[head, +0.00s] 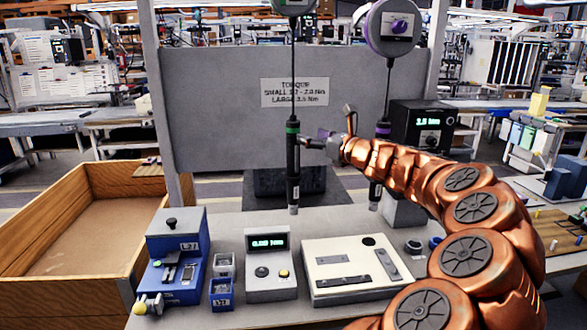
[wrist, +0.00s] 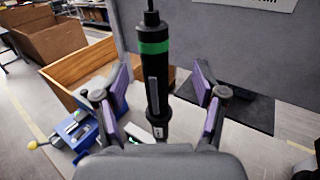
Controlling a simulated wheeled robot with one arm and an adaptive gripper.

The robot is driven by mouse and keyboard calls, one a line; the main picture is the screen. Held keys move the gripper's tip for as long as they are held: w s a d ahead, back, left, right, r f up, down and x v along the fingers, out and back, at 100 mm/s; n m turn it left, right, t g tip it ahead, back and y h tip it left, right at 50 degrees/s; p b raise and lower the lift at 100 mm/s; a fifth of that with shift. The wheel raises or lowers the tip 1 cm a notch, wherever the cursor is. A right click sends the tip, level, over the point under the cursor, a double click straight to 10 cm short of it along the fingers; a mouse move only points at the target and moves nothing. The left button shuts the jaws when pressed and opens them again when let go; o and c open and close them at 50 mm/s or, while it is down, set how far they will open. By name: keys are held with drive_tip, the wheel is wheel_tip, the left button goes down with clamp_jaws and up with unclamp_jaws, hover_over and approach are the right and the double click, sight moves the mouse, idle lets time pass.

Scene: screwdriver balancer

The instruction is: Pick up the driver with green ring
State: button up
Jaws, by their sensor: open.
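The driver with the green ring (head: 293,165) hangs upright on a cable over the bench in the head view. It is black, with the green ring near its top. In the wrist view the same driver (wrist: 156,75) stands between the two purple-padded fingers of my gripper (wrist: 160,105), with a gap on each side. My gripper also shows in the head view (head: 308,143), right beside the driver's upper body. It is open. A second driver with a purple ring (head: 380,155) hangs to the right, partly hidden by my arm.
On the bench stand a blue screw feeder (head: 175,262), small blue bins (head: 221,292), a torque meter (head: 269,275) and a white fixture plate (head: 335,288). A grey panel (head: 225,105) rises behind. A wooden crate (head: 75,230) is at the left. A black controller (head: 424,128) stands at the right.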

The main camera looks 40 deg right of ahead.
sight(298, 132)
drive_tip(key=w+p, duration=0.2)
drive_tip(key=w, duration=0.5)
drive_tip(key=shift+w+a+r, duration=0.1)
drive_tip(key=shift+w+a, duration=0.05)
drive_tip(key=shift+w, duration=0.05)
clamp_jaws()
idle(0.5)
